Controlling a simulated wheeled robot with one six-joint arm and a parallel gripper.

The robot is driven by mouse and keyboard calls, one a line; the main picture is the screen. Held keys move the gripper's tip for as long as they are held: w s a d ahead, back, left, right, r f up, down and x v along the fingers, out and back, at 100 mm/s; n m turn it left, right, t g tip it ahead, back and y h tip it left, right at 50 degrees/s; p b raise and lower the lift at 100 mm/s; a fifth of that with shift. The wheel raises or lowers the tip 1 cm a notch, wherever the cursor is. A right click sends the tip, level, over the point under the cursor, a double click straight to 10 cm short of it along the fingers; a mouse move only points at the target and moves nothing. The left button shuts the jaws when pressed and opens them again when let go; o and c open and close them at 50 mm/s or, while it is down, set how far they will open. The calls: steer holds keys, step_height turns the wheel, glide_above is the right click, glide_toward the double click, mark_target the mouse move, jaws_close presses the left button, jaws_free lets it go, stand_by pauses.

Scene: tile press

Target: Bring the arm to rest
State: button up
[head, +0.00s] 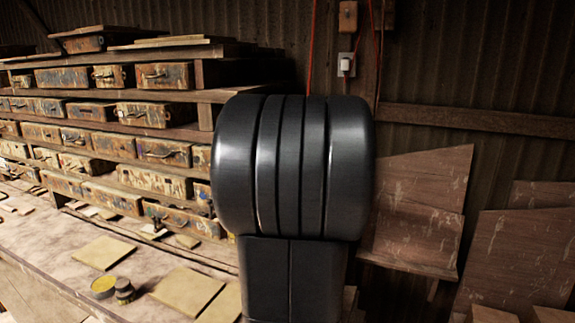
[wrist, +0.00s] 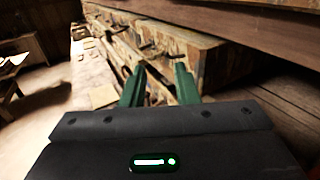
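My gripper (wrist: 160,70) shows in the wrist view as two green fingers standing apart with nothing between them. It is open and empty. Beyond the fingers are the worn wooden drawers (wrist: 195,50) and part of the workbench; I cannot tell the exact distance to them. In the head view a large dark rounded part of my arm (head: 293,165) stands upright in the middle. My gripper does not show in the head view.
A rack of worn drawers (head: 155,115) lines the left over a workbench (head: 65,235) with tiles (head: 188,290) and a small yellow-topped tin (head: 104,287). Wooden boards (head: 415,210) lean at the right against a corrugated wall. A switch box (head: 346,64) hangs above.

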steer(key=shift+w+d+p+x, duration=0.15)
steer(key=shift+p+x, duration=0.05)
steer(key=shift+x, duration=0.75)
steer(key=shift+w+d+p+x, duration=0.1)
steer(key=shift+d+p+x, duration=0.1)
steer(key=shift+x, duration=0.7)
